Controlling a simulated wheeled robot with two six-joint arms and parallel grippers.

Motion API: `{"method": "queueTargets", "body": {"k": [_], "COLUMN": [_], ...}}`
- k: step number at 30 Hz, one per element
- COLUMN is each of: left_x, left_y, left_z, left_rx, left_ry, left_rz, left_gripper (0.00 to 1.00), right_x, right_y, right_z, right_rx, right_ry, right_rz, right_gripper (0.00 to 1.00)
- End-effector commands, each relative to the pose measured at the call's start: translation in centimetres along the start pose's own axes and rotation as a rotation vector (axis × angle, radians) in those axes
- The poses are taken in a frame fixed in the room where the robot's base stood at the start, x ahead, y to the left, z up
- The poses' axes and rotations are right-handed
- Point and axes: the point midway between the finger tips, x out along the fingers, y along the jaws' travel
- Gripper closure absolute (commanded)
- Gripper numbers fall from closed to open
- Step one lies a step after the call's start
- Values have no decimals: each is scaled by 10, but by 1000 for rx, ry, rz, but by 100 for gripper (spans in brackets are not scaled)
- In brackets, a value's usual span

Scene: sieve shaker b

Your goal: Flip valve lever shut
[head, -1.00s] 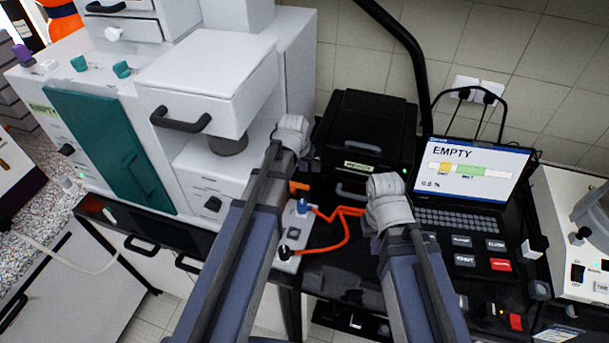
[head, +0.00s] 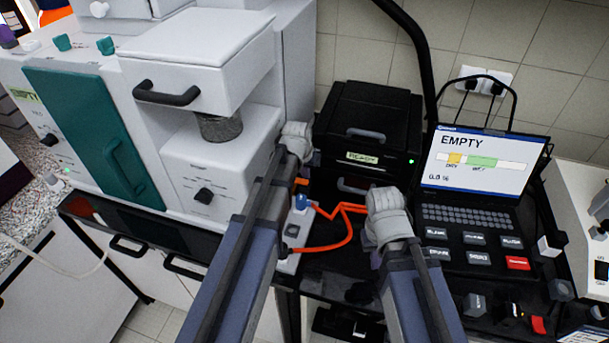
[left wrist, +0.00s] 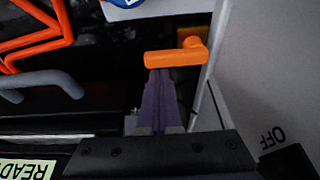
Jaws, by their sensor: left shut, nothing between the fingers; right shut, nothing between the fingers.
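The orange valve lever (left wrist: 175,58) lies across the upper middle of the left wrist view, with its pivot end at the right beside a pale wall. In the head view a small orange part (head: 301,181), likely the same lever, shows beside my left wrist. My left gripper (left wrist: 157,74) is shut and empty. Its purple fingertips are right at the lever's near edge; I cannot tell whether they touch it. In the head view my left fingers are hidden behind the arm. My right gripper (head: 375,258) is mostly hidden by its own wrist, in front of the laptop.
An orange hose (head: 342,236) loops beside a blue-topped fitting (head: 301,202). A black box (head: 376,125) labelled READY stands behind. The laptop (head: 478,160) reads EMPTY. A white machine with a drawer (head: 205,55) stands left, close to my left arm.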

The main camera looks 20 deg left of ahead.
Motion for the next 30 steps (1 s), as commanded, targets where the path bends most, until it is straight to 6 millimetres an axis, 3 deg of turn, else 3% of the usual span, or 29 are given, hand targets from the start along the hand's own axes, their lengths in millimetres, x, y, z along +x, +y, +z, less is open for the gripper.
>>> {"method": "queueTargets", "body": {"k": [30], "left_x": [-1], "left_y": [1], "left_z": [5], "left_rx": [108], "left_ry": [0], "left_rz": [38], "left_gripper": [100], "right_x": [0], "right_y": [0], "right_z": [0], "right_rx": [0], "right_ry": [0], "right_rz": [0], "right_gripper": [100]}}
